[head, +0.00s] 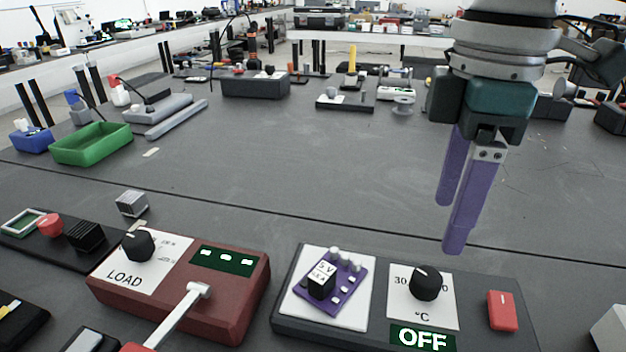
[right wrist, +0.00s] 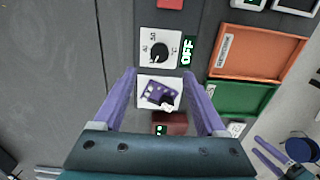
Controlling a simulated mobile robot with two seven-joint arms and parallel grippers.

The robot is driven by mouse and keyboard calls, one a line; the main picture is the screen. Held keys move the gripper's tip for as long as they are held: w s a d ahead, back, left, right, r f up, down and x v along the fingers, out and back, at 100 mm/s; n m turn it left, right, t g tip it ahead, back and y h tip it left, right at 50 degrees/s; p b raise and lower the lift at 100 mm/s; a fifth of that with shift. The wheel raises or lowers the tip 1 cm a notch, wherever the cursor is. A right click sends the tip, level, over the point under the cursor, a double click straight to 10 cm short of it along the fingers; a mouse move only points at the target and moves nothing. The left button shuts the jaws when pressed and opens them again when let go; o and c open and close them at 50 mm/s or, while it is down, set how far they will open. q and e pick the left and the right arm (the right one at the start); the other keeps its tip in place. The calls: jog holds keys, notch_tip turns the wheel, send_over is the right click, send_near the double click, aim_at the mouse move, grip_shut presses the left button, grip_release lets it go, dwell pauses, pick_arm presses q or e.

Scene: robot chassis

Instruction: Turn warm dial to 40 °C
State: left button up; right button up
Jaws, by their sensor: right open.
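The warm dial (head: 425,283) is a black knob on a white plate marked °C, on a dark box at the front. Its white mark points to the upper left, near the "30". The display (head: 422,338) below it reads OFF. My right gripper (head: 450,225) is open and empty, above and behind the dial, apart from it. The right wrist view shows the dial (right wrist: 159,52) just beyond the open fingertips. My left gripper (right wrist: 268,157) shows small at the lower right of that view, with its purple fingers apart.
On the same box are a purple board (head: 333,284) with a small black block and a red button (head: 502,311). A dark red LOAD box (head: 225,315) with a lever stands left. Orange (right wrist: 255,62) and green (right wrist: 240,97) trays lie nearby.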

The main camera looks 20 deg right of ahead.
aim_at(428, 276)
pick_arm(q)
notch_tip(428, 276, down, 2)
jog(key=shift+d+f+b, duration=0.1)
jog(key=shift+f+b, duration=0.15)
jog(key=shift+b, duration=0.9)
pick_arm(e)
notch_tip(428, 276, down, 10)
jog(key=shift+r, duration=0.15)
pick_arm(q)
jog(key=shift+w, duration=0.1)
pick_arm(e)
grip_shut()
